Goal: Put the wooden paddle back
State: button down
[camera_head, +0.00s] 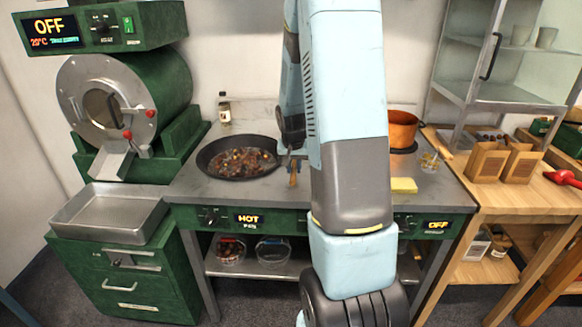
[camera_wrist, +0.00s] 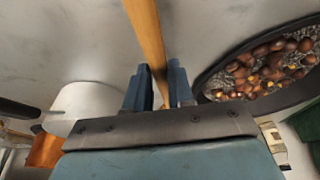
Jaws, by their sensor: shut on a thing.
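The wooden paddle shows in the wrist view as a long tan wooden shaft (camera_wrist: 148,40) running up from between the fingers of my gripper (camera_wrist: 160,82). My gripper is shut on it. In the head view a short piece of the paddle (camera_head: 293,174) shows just below my gripper (camera_head: 291,150), to the right of the pan. Much of the paddle is out of frame or hidden by my arm. The black pan (camera_head: 212,172) holds chestnuts and sits on the left part of the stove top. It also shows at the right of the wrist view (camera_wrist: 208,82).
The stove (camera_head: 190,195) reads HOT at left and OFF at right. A copper pot (camera_head: 402,130) and a yellow block (camera_head: 404,185) are on its right side. A wooden table (camera_head: 540,196) with paper bags (camera_head: 487,163) stands further right. A green roaster (camera_head: 165,85) and metal tray (camera_head: 110,212) are left.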

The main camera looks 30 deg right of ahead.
jog(key=c, duration=0.9)
grip_release()
jog(key=shift+f, duration=0.1)
jog(key=v, duration=1.3)
jog(key=shift+r, duration=0.4)
jog(key=shift+s+a, duration=0.1)
jog(key=shift+a, duration=0.05)
